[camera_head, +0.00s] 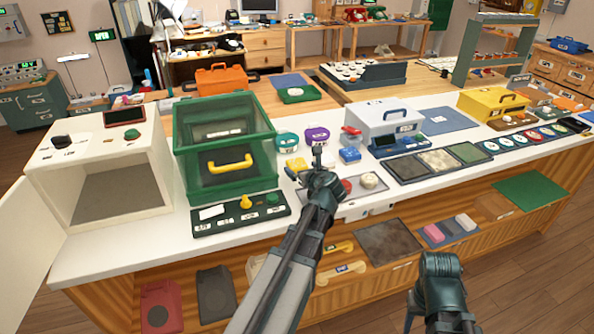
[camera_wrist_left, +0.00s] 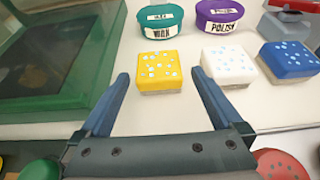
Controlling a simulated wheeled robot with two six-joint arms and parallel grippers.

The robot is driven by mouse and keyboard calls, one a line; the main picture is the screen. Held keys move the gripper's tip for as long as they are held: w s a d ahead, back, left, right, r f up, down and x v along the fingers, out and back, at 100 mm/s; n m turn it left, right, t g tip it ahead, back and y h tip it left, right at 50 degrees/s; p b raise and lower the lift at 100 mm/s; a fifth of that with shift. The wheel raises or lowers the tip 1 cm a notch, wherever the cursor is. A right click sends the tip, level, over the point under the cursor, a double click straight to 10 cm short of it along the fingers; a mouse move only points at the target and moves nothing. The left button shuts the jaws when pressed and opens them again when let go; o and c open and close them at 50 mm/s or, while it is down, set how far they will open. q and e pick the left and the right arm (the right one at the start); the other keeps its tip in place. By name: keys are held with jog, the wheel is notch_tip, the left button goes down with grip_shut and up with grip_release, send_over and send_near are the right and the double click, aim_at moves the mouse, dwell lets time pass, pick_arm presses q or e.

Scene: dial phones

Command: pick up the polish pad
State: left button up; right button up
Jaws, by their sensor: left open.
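In the left wrist view, three dotted pads lie in a row: yellow (camera_wrist_left: 158,70), white (camera_wrist_left: 229,65) and blue (camera_wrist_left: 288,60). No pad's name can be read. The white one is in front of a purple tin (camera_wrist_left: 219,15) labelled POLISH; the yellow one is in front of a teal tin (camera_wrist_left: 160,18) labelled WAX. My left gripper (camera_wrist_left: 160,88) is open and empty, with the yellow pad ahead between its fingers and the white pad just right of them. In the head view the left gripper (camera_head: 318,153) hides part of the pads.
A green clear-walled box (camera_head: 228,150) stands left of the pads. A dark panel with a yellow knob (camera_head: 245,203) lies in front of it. A red round disc (camera_wrist_left: 282,165) is near the right finger.

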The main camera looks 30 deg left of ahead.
aim_at(298, 165)
pick_arm(q)
jog(key=b+x, duration=0.1)
jog(key=x, duration=0.4)
jog(key=shift+w+a+b, duration=0.1)
jog(key=shift+a+b, duration=0.05)
jog(key=shift+b, duration=0.25)
jog(key=c, duration=1.3)
jog(key=shift+o, duration=0.2)
jog(key=shift+r, duration=0.15)
notch_tip(298, 165, up, 10)
jog(key=p, duration=1)
